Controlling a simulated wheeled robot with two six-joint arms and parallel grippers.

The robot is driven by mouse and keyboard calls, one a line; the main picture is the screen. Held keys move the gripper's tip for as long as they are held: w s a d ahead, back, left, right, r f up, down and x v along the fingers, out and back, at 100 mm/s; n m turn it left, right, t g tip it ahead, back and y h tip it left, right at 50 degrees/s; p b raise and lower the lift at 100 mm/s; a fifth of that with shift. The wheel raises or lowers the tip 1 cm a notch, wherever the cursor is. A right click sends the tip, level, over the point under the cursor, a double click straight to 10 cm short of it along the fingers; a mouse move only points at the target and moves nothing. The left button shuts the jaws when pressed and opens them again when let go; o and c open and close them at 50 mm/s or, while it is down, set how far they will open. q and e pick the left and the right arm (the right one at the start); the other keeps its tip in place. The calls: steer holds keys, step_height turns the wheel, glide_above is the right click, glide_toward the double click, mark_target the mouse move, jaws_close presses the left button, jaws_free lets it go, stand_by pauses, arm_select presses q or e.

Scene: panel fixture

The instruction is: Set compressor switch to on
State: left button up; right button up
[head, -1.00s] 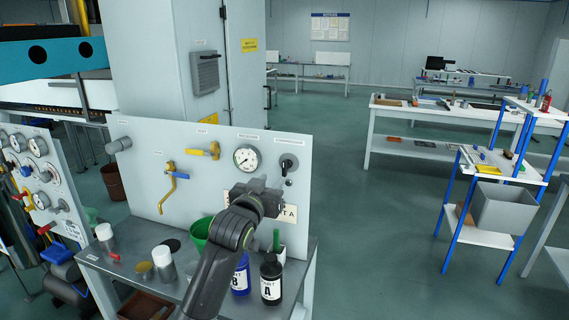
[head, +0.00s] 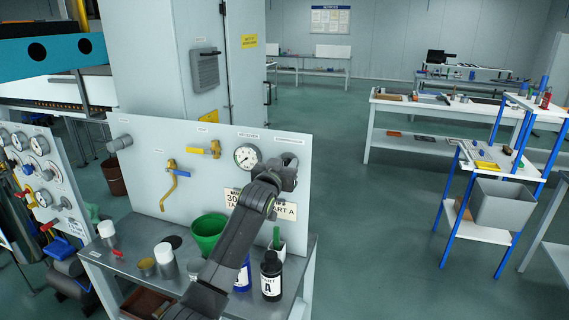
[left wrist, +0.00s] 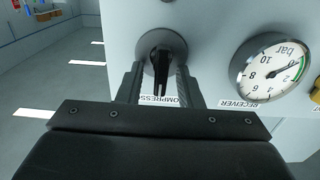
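The compressor switch (left wrist: 160,62) is a round grey dial with a black handle, seen close up in the left wrist view. Its handle stands lengthwise up and down in that picture. My left gripper (left wrist: 158,88) is open, with one finger on each side of the handle; I cannot tell whether either finger touches it. In the head view my left gripper (head: 284,176) is at the right part of the upright grey panel (head: 135,165) and covers most of the switch. My right gripper is not in view.
A receiver gauge (head: 247,156) and yellow valves (head: 207,149) are on the panel beside the switch.

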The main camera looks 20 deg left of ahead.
arm_select(q)
jaws_close()
stand_by(0.3)
